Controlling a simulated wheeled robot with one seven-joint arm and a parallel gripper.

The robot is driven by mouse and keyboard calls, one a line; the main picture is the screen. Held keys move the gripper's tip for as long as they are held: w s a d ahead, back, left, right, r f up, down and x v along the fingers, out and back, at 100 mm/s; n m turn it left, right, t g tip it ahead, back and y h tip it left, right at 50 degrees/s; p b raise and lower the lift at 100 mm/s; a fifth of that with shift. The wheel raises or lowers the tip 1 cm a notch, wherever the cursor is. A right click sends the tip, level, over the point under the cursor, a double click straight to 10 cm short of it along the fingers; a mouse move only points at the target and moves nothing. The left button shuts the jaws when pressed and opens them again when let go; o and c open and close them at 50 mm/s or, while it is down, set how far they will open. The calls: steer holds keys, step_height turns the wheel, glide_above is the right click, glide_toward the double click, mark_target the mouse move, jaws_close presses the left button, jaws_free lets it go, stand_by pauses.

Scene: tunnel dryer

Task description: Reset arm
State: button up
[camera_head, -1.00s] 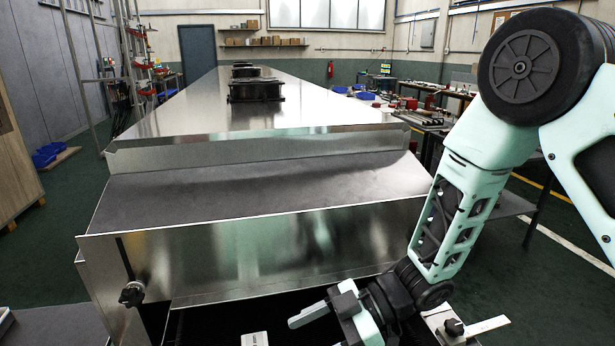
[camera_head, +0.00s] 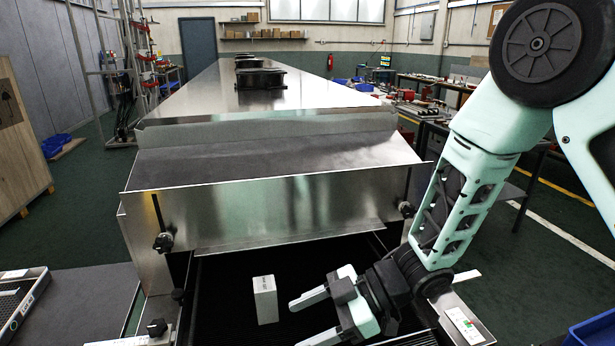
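My arm reaches in from the right of the head view and bends down at its elbow. My gripper (camera_head: 312,318) is low in the middle of the view, with its two fingers spread apart and pointing left. Nothing shows between the fingers. A small pale box (camera_head: 265,299) stands upright on the dark surface at the dryer's mouth, just left of the fingertips and apart from them.
The metal tunnel dryer (camera_head: 280,209) stretches away ahead, with black knobs at its front corners. A tray (camera_head: 22,300) lies on the grey table at lower left. A blue bin edge (camera_head: 592,330) shows at lower right. A workbench with tools stands at right. Green floor is open on both sides.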

steer(key=w+d+r+m+t+h, duration=0.2)
steer(key=d+r+m+t+h, duration=0.5)
steer(key=m+h, duration=0.1)
steer(key=s+d+r+m+g+h, duration=0.1)
steer(key=s+d+m+g+h, duration=0.1)
steer(key=s, duration=0.6)
steer(key=s+d+r+m+g+h, duration=0.2)
steer(key=s+d, duration=0.3)
steer(key=s, duration=0.4)
steer(key=shift+s+r+g+p, duration=0.2)
steer(key=shift+g+p, duration=0.15)
steer(key=shift+g, duration=0.15)
steer(key=shift+o, duration=0.4)
